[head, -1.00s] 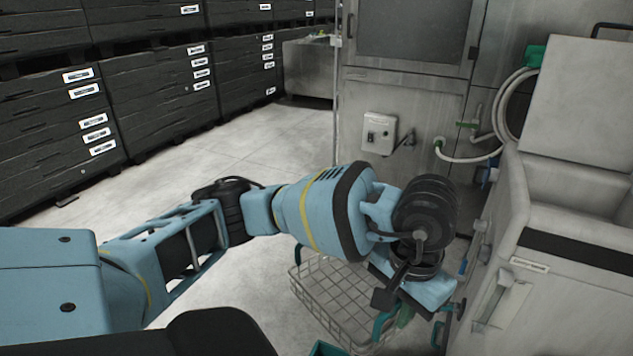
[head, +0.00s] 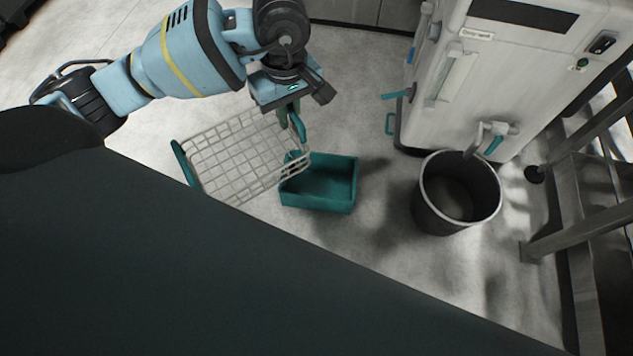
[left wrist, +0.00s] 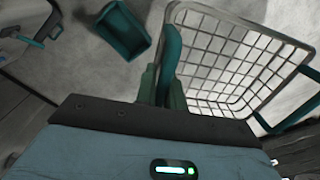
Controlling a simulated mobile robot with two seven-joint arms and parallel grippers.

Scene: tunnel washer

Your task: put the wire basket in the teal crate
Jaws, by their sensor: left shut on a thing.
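The wire basket (head: 232,158) is a pale wire mesh basket with teal handles at its ends. My left gripper (head: 293,120) is shut on its near-right teal handle and holds it in the air, tilted. The basket also shows in the left wrist view (left wrist: 228,66), with the gripper (left wrist: 163,88) on its handle. The teal crate (head: 322,190) stands on the floor just right of the basket, which overlaps its left edge in the head view. In the left wrist view the crate (left wrist: 124,30) is apart from the basket and looks empty. My right gripper is not in view.
A dark round bin (head: 456,195) stands right of the crate under a tap. A pale machine cabinet (head: 490,70) stands behind it. A metal frame (head: 575,215) is at the far right. Floor between crate and bin is clear.

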